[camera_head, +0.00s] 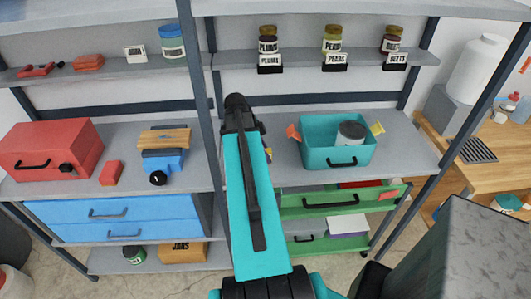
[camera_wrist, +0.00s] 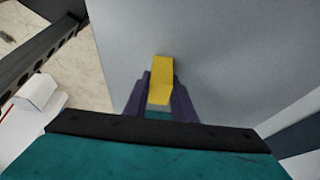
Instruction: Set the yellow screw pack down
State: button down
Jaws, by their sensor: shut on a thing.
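The yellow screw pack (camera_wrist: 161,70) is between the two dark fingers of my gripper (camera_wrist: 160,90) in the wrist view. My gripper is shut on it, and the pack's far end sticks out past the fingertips. A plain grey surface (camera_wrist: 225,60) fills the view beyond the pack; I cannot tell whether the pack touches it. In the head view my gripper (camera_head: 241,118) is at the grey middle shelf (camera_head: 390,150), beside the upright post, and my teal arm hides most of the pack there.
A teal bin (camera_head: 340,158) holding a jar stands on the shelf to the right. A dark post (camera_head: 208,90) rises just left of my gripper. A red toolbox (camera_head: 50,148) and a blue vise-like tool (camera_head: 163,158) stand further left. An open green drawer (camera_head: 325,231) juts out below.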

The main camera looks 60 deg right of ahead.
jog(key=shift+f, duration=0.15)
jog(key=c, duration=1.5)
grip_release()
jog(key=shift+r, duration=0.25)
jog(key=shift+b+v, duration=0.85)
jog(key=shift+v, duration=1.4)
jog(key=shift+b+v, duration=0.35)
jog(key=shift+v, duration=1.1)
